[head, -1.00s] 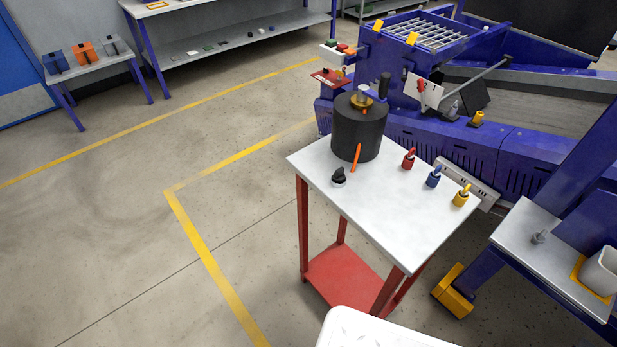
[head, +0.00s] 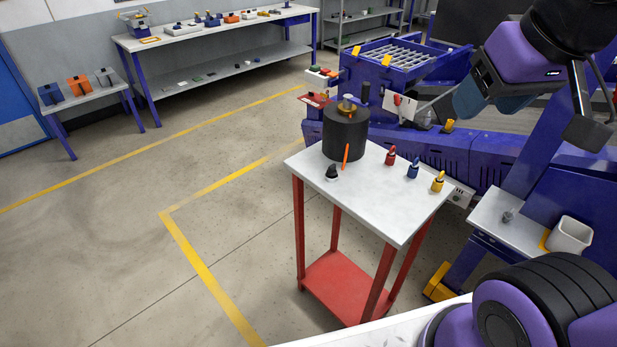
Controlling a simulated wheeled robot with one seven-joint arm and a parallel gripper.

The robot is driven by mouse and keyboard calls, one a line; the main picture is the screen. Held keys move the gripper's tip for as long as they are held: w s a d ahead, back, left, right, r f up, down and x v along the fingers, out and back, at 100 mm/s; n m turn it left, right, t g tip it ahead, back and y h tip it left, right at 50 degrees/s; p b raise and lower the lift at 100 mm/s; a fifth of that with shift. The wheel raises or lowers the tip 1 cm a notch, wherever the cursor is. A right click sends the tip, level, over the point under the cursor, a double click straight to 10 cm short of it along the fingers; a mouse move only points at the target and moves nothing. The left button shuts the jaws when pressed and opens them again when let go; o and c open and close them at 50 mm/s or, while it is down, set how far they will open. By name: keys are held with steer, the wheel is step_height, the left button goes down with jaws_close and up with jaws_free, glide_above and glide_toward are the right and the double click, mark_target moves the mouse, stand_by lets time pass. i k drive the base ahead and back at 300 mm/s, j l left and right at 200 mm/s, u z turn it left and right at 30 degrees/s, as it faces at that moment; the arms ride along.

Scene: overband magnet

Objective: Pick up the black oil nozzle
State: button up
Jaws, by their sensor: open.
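The black oil nozzle (head: 332,172) is a small black piece with a pale base. It stands near the left edge of a white-topped table with red legs (head: 402,222), just left of an orange stick (head: 345,157) and in front of a large black cylinder (head: 345,140). My gripper (head: 527,115) is at the upper right of the head view, purple and black, open, with nothing seen between its fingers. It is well apart from the nozzle, to its right in the picture. Part of the gripper is hard to make out against the blue machine.
Red (head: 390,156), blue (head: 413,169) and yellow (head: 437,182) nozzles stand along the table's right side. The blue machine (head: 475,155) is close behind the table. A side shelf (head: 490,212) holds a white cup (head: 571,235). Open floor lies to the left.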

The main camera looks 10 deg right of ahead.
mark_target(332, 172)
steer(key=z, duration=1.8)
steer(key=u, duration=1.8)
steer(key=i+j+u, duration=0.35)
steer(key=k, duration=0.05)
